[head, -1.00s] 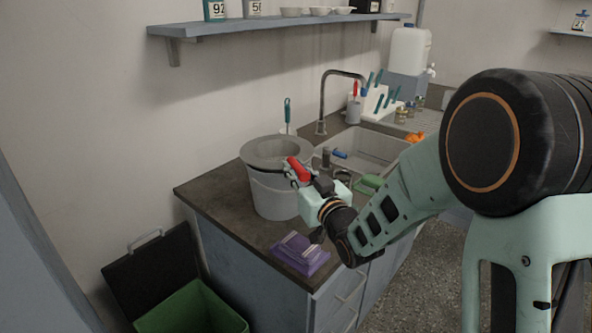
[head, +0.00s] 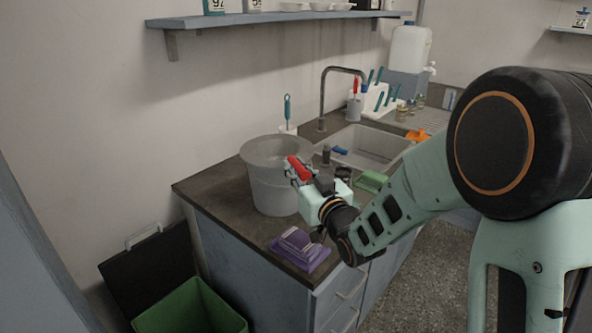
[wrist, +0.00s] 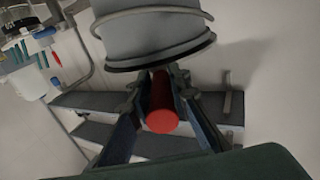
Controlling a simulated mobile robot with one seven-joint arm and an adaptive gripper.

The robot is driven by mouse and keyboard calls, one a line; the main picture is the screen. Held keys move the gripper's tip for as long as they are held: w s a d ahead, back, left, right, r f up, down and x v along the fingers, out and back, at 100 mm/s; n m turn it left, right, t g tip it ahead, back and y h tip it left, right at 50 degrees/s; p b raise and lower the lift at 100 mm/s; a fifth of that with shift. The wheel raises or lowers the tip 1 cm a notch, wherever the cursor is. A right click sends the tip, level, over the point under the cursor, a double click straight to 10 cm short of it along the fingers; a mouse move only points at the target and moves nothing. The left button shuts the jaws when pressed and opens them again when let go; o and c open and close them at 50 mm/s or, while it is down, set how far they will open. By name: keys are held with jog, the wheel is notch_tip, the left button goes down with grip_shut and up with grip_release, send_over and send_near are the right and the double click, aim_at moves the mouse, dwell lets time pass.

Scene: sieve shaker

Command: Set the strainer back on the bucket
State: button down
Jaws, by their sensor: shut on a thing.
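The grey bucket (head: 272,190) stands upright on the counter near its left end; it also shows in the wrist view (wrist: 150,30). The strainer (head: 270,151) is at the bucket's mouth, its grey hard to tell from the bucket's. A dark rim edge (wrist: 165,62) shows along the bucket's mouth in the wrist view. My gripper (head: 298,170) is at the bucket's right side, shut on the strainer's red handle (wrist: 161,115). Whether the strainer rests fully on the rim cannot be told.
A purple object (head: 300,248) lies on the counter in front of the bucket. A sink (head: 375,145) with a tap (head: 323,100) is to the right, with a green scoop-like object (head: 371,181) near it. A shelf (head: 260,19) runs above. A green bin (head: 190,310) stands below.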

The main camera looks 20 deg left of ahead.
jog(key=shift+r, duration=0.1)
jog(key=c, duration=1.7)
grip_release()
jog(key=shift+s, duration=0.1)
